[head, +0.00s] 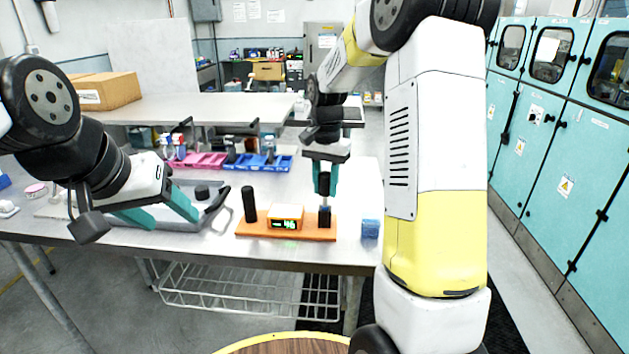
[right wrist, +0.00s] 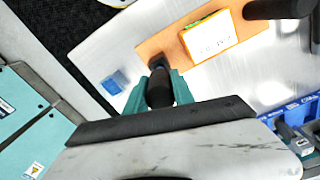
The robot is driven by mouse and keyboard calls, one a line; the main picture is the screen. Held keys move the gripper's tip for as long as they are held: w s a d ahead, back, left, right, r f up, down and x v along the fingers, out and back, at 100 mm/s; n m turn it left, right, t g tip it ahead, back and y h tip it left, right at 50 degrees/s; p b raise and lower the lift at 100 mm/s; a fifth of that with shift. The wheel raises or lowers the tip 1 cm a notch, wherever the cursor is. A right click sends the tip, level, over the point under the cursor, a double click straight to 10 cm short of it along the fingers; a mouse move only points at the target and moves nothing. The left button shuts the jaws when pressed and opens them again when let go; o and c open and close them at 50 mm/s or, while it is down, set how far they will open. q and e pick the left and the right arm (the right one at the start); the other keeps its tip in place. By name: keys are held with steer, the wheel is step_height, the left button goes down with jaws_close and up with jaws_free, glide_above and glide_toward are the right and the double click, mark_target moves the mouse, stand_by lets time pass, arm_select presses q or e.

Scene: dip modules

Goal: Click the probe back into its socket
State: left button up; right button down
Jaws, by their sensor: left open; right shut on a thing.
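An orange board (head: 257,230) lies on the metal table and carries a small box with a lit display (head: 286,218). A dark socket block (head: 324,216) stands at its right end. My right gripper (head: 325,181) points down over this end, shut on the probe's black handle (right wrist: 160,88). The probe is upright and in line with the socket; its lower end is close to or in the block, and I cannot tell how deep. In the right wrist view the fingers flank the handle. My left gripper (head: 172,220) is open and empty over a grey tray, left of the board.
A black cylinder (head: 250,204) stands at the board's left end. A blue cube (head: 370,228) sits right of the board near the table edge. The grey tray (head: 222,218) lies at left. Pink bins (head: 197,160) and blue bins (head: 262,163) stand behind.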

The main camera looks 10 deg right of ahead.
mark_target(326, 172)
steer(key=shift+f, duration=2.1)
stand_by(0.9)
steer(key=shift+c, duration=2.1)
jaws_free()
steer(key=shift+r, duration=4.5)
